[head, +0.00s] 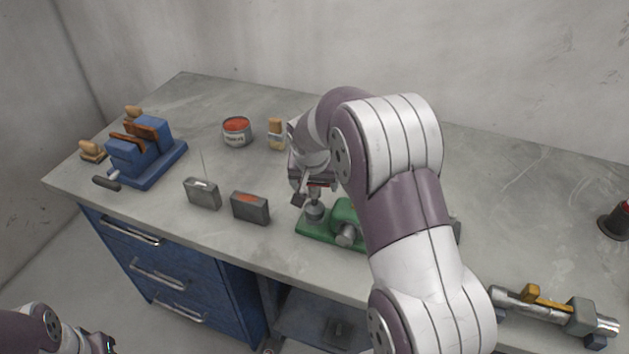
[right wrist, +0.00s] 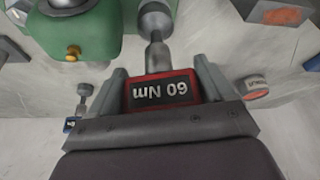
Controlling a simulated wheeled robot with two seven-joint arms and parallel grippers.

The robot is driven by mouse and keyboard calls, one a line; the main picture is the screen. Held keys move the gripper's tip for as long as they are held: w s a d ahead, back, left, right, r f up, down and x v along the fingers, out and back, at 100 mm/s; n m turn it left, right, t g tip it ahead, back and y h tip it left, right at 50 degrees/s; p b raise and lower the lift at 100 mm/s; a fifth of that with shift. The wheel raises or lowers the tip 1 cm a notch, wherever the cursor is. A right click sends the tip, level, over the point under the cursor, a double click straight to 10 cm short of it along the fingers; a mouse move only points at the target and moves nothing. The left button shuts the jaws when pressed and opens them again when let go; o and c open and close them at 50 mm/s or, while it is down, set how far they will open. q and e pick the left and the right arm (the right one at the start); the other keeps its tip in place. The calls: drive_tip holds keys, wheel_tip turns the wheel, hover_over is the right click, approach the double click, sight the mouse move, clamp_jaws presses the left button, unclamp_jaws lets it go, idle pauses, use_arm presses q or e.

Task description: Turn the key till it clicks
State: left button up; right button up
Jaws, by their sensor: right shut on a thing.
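The key is a red and black block marked "60 Nm" (right wrist: 160,91), upside down in the right wrist view. Its grey shank (right wrist: 157,55) runs to a round grey socket (right wrist: 156,18), and the two appear to meet. My right gripper (right wrist: 163,84) is shut on the key's block, one finger on each side. In the head view my right gripper (head: 312,188) is above the left end of the green positioner (head: 343,213), over its grey socket (head: 314,212). My forearm hides much of the positioner. My left gripper (head: 100,344) is only partly in view at the bottom left.
Left of the positioner stand two grey boxes (head: 250,208) (head: 202,194), a red-topped can (head: 237,131) and a brush-like item (head: 276,134). A blue vise (head: 146,155) is at far left. A metal tool (head: 545,310) lies at right.

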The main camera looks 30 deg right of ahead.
drive_tip(key=shift+f+b, duration=0.65)
drive_tip(key=shift+f, duration=0.1)
idle(0.8)
drive_tip(key=o, duration=0.6)
drive_tip(key=c, duration=1)
drive_tip(key=shift+o, duration=0.2)
